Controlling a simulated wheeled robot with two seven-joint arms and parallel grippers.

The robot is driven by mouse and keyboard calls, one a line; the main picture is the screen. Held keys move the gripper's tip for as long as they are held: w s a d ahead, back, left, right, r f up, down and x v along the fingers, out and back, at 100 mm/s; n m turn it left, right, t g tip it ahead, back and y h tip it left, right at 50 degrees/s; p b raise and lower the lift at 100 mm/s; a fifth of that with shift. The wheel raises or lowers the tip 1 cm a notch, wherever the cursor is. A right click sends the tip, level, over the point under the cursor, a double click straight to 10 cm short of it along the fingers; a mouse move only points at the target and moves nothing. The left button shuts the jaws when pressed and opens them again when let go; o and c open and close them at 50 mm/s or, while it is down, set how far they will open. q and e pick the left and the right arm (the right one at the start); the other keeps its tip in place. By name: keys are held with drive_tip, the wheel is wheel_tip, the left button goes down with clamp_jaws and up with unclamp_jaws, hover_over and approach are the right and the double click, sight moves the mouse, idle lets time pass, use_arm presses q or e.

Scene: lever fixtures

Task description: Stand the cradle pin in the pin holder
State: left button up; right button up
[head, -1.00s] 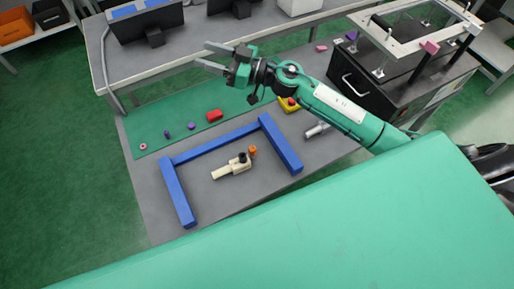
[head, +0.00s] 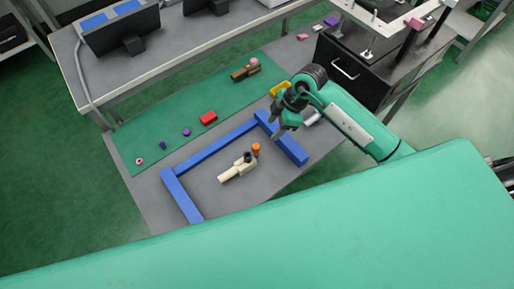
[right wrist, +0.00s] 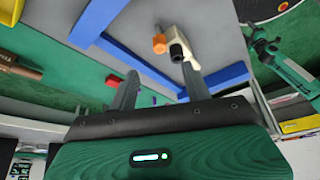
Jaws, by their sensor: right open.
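A cream lever-like piece (head: 238,168) with a dark round opening lies on the grey table inside the blue frame. A small orange piece (head: 256,149) stands close to its dark end. Which of these is the cradle pin or the pin holder I cannot tell for sure. My right gripper (head: 284,131) is open and empty above the frame's right bar. In the right wrist view, the orange piece (right wrist: 159,43) and the cream piece (right wrist: 178,51) show beyond the spread fingers. A teal arm, seemingly my left, shows at the right there; its gripper (right wrist: 252,32) is too small to read.
The blue frame (head: 215,146) borders the work area on three sides. On the green mat (head: 160,124) lie a red block (head: 208,118), small purple pieces (head: 186,132), a pink ring (head: 140,161) and a brown piece (head: 240,74). A black cabinet (head: 345,68) stands at the right.

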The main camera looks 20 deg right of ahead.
hover_over(259, 146)
drive_tip(key=d, duration=0.2)
wheel_tip(259, 146, down, 6)
drive_tip(key=shift+s+a+f, duration=0.1)
drive_tip(key=shift+s+f, duration=0.1)
drive_tip(key=shift+f, duration=0.3)
drive_tip(key=p+x, duration=0.1)
drive_tip(key=x, duration=0.3)
drive_tip(key=shift+a, duration=0.1)
drive_tip(key=shift+w+a+f, duration=0.15)
drive_tip(key=shift+f, duration=0.35)
use_arm(q)
drive_tip(key=shift+s+d+r, duration=0.1)
drive_tip(key=shift+s+r, duration=0.15)
drive_tip(key=shift+s, duration=0.75)
use_arm(e)
clamp_jaws()
